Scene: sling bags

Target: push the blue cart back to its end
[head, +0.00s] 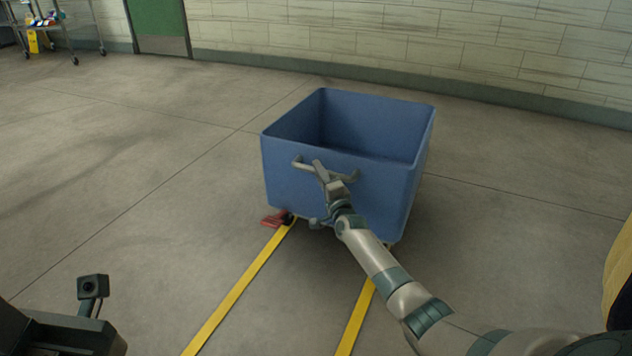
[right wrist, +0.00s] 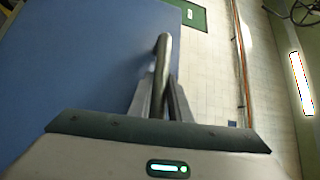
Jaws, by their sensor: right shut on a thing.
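The blue cart (head: 310,190) stands on the floor in the middle of the head view; its open top looks empty from here. A grey handle (head: 351,178) runs across its near wall. My right gripper (head: 322,168) is shut on this handle. In the right wrist view the handle bar (right wrist: 161,60) sits between the two fingers, with the cart's blue wall (right wrist: 80,60) to the left. A red piece (head: 274,220) shows low at the cart's near left corner. My left gripper is not in view.
Two yellow floor lines (head: 243,285) run from the cart toward me. A metal trolley (head: 62,22) with small items stands far left, near a green door (head: 157,17). A pale wall (head: 400,40) closes the back. The floor left of the cart is clear.

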